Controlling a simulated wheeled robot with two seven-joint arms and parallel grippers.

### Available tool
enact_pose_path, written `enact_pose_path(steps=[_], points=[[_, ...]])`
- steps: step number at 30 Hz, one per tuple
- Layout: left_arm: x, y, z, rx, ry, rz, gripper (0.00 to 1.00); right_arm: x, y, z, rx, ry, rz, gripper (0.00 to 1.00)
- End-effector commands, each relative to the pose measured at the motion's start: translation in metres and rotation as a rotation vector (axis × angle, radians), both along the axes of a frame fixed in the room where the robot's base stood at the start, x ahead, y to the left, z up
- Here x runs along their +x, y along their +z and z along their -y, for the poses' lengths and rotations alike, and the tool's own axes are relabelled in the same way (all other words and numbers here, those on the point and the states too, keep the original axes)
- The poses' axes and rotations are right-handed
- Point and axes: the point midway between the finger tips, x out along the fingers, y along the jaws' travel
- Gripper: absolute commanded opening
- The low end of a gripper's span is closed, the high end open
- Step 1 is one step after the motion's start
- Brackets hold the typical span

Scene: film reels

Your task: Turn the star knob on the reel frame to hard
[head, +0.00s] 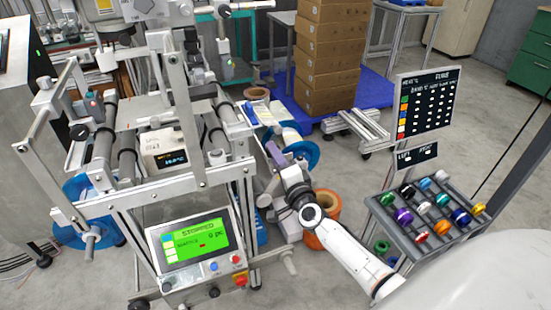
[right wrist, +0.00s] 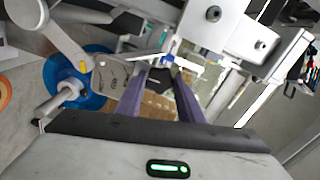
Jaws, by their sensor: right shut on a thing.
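The reel frame (head: 150,190) is a grey metal machine on the left of the head view. My right gripper (head: 270,148) is at its right side, its purple fingers pointing at the frame. In the right wrist view the two purple fingers (right wrist: 161,72) close on a small dark knob (right wrist: 158,76), which I take for the star knob; its star shape does not show clearly. Beside it is a pale fan-shaped plate (right wrist: 108,76) with small dark marks and a yellow mark, too small to read. The knob is hidden in the head view. My left gripper is not in view.
A control panel (head: 190,243) with a green screen reading STOPPED is on the frame's front. A blue reel (head: 305,155) and an orange roll (head: 322,233) are near my right arm. A rack of coloured spools (head: 425,215) stands at right. Stacked cartons (head: 325,60) are behind.

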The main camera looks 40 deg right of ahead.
Motion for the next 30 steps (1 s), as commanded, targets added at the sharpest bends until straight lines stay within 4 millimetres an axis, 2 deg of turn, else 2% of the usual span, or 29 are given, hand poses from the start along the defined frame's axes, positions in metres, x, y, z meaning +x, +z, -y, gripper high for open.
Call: enact_pose_path(steps=[11,30], points=[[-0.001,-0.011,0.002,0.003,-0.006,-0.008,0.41,-0.001,-0.002,0.0,0.351,-0.001,0.084,0.12],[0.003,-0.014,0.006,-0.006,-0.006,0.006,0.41,0.0,-0.001,0.0,0.944,-0.002,0.226,0.12]])
